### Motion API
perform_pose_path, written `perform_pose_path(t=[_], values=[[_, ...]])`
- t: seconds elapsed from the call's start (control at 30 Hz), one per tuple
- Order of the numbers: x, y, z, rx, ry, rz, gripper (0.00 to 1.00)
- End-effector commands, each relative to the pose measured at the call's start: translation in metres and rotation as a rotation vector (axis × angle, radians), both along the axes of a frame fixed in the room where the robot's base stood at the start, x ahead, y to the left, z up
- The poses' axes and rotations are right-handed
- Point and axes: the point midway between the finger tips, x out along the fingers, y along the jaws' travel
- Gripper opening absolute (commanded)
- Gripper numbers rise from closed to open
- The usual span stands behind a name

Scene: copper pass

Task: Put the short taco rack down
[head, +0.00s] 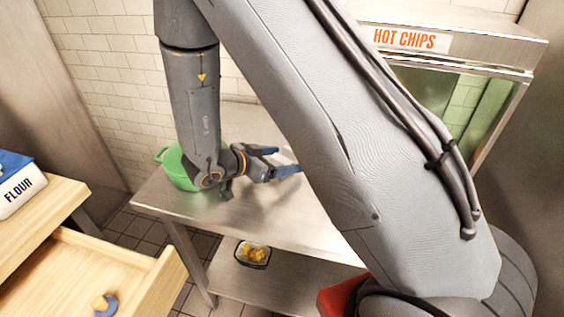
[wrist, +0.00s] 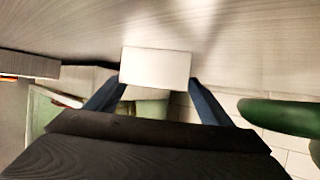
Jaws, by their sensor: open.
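My gripper (head: 288,159) is open, with its two blue fingers apart, low over the steel table (head: 255,213). In the wrist view, a pale rectangular piece (wrist: 155,67) shows between and just beyond the fingertips, against the steel surface. It may be the short taco rack, but its shape is too plain to be sure. I cannot tell whether the fingers touch it. In the head view it does not show clearly, and my arm hides the table to the right of the fingers.
A green pot (head: 174,168) stands at the table's back left, close to my wrist. A hot chips cabinet (head: 445,62) stands at the right. A tray of yellow food (head: 252,256) is on the lower shelf. A wooden drawer (head: 110,262) is open at the left.

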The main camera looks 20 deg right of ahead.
Motion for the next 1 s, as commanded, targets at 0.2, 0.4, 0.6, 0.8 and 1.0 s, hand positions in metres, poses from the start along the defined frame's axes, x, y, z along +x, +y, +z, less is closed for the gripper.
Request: perform_pose_path(t=[0.2, 0.4, 0.6, 0.8, 1.0], values=[[0.000, 0.000, 0.000, 0.000, 0.000, 0.000, 0.69], [0.000, 0.000, 0.000, 0.000, 0.000, 0.000, 0.36], [0.000, 0.000, 0.000, 0.000, 0.000, 0.000, 0.27], [0.000, 0.000, 0.004, 0.000, -0.001, 0.000, 0.21], [0.000, 0.000, 0.021, 0.001, -0.003, 0.000, 0.21]])
